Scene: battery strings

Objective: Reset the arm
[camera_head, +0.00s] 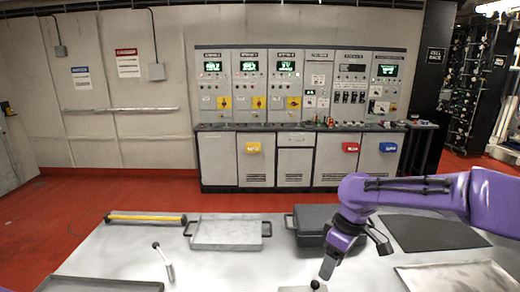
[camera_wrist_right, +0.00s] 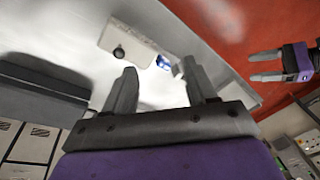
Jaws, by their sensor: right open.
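My right gripper (camera_head: 325,268) hangs over the front of the table in the head view, on a purple arm coming in from the right. In the right wrist view its two grey fingers (camera_wrist_right: 160,75) are apart with nothing between them. A pale block with a black knob (camera_wrist_right: 120,52) lies beyond the fingertips, with a small blue-marked part (camera_wrist_right: 163,62) near it. In the head view the knob (camera_head: 315,284) shows just below the right gripper. My left gripper (camera_wrist_right: 268,66) shows at the right of the wrist view, its fingers apart and empty; the head view does not show it.
The light table (camera_head: 205,275) holds a grey tray (camera_head: 228,233), a dark case (camera_head: 312,217), a yellow bar tool (camera_head: 146,218), a white-handled tool (camera_head: 164,263), a black mat (camera_head: 435,232) and flat trays at the front corners. Control cabinets (camera_head: 295,160) stand behind, across red floor.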

